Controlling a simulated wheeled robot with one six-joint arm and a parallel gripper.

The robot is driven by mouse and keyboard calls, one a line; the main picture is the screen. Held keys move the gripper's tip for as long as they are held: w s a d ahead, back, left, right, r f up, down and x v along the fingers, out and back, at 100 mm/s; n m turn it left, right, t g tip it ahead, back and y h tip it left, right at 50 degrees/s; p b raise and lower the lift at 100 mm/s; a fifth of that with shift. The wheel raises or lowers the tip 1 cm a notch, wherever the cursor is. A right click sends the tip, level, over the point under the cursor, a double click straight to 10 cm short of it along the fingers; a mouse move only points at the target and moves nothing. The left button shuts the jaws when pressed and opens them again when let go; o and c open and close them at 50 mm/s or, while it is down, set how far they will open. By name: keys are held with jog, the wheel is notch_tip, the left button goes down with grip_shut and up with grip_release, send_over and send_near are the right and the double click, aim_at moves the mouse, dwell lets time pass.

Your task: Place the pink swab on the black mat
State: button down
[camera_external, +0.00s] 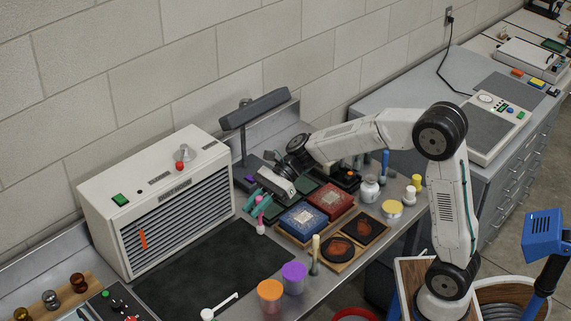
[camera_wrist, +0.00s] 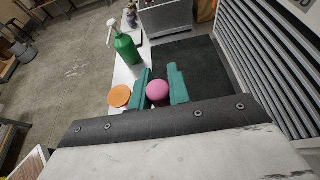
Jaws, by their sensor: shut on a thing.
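The pink swab (camera_external: 261,228) is between the teal fingers of my gripper (camera_external: 262,206), and my gripper is shut on it. In the wrist view its round pink top (camera_wrist: 158,92) shows between the two fingertips (camera_wrist: 160,88). It looks roughly upright at the mat's back right side; I cannot tell whether its lower end touches anything. The black mat (camera_external: 215,270) lies flat on the bench in front of the white vented box, and its visible surface is bare. It also shows in the wrist view (camera_wrist: 200,62), beyond the fingers.
The white vented box (camera_external: 160,205) borders the mat at the back left. Blue (camera_external: 303,222) and red (camera_external: 331,201) boxes stand right of my gripper. Orange (camera_external: 270,294) and purple (camera_external: 294,277) cups stand right of the mat. A green pump bottle (camera_wrist: 127,48) stands beside it.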

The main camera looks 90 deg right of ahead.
notch_tip(320, 180, down, 11)
dwell(0.5)
jog(key=shift+f, duration=0.2)
jog(key=c, duration=1.4)
grip_release()
jog(key=shift+c, duration=0.2)
jog(key=shift+o, duration=0.6)
jog(key=shift+r, duration=0.1)
